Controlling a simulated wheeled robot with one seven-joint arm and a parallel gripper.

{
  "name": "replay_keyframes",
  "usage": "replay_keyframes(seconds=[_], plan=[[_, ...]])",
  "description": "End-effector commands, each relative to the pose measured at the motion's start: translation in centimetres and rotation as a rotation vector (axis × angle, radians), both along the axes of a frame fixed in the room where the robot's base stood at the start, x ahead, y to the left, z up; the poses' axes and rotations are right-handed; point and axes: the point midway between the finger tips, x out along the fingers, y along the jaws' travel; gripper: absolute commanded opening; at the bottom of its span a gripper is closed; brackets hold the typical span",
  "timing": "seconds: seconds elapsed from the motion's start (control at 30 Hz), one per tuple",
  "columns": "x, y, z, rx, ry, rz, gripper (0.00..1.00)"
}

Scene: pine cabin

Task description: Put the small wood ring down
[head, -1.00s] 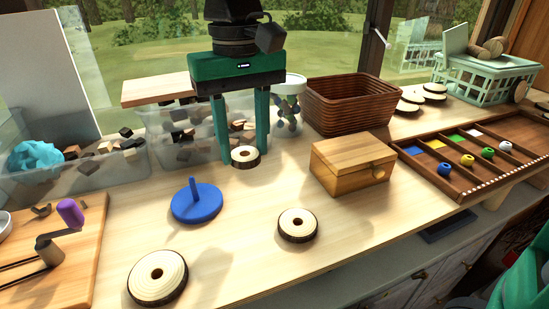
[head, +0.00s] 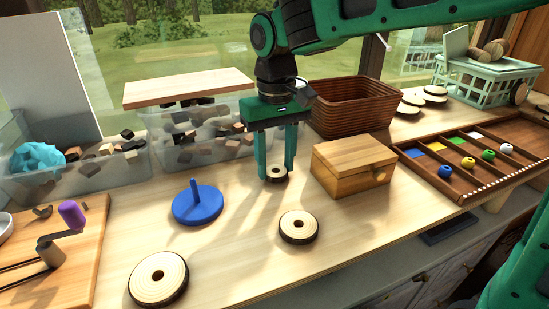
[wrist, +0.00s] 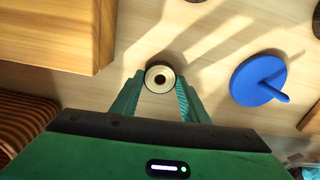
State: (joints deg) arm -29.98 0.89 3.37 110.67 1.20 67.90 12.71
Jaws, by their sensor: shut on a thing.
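The small wood ring (head: 276,173) is a pale disc with dark bark around its edge and a hole in the middle. My gripper (head: 276,176) points down and is shut on it, one finger on each side. In the wrist view the small wood ring (wrist: 160,77) sits between the two fingertips. It is at or just above the table (head: 240,235); I cannot tell if it touches. It is left of the wooden box and right of the blue peg stand (head: 197,204), whose peg is bare.
A medium wood ring (head: 298,227) and a large one (head: 158,278) lie at the front. The lidded wooden box (head: 352,165) is close on the right. Clear bins (head: 200,150) and a brown basket (head: 352,105) stand behind. The table between stand and box is bare.

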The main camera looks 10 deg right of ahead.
Motion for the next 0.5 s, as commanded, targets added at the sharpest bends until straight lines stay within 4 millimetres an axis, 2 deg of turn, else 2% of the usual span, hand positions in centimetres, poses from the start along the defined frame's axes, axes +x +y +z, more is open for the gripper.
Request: replay_keyframes(seconds=[0.37,0.4,0.47,0.5], plan=[[-0.03,0.01,-0.43,0.000,0.001,0.000,0.10],[-0.02,0.02,-0.45,0.000,0.001,0.000,0.45],[-0.01,0.04,-0.43,0.000,0.000,0.000,0.59],[-0.02,0.05,-0.43,0.000,0.000,0.001,0.59]])
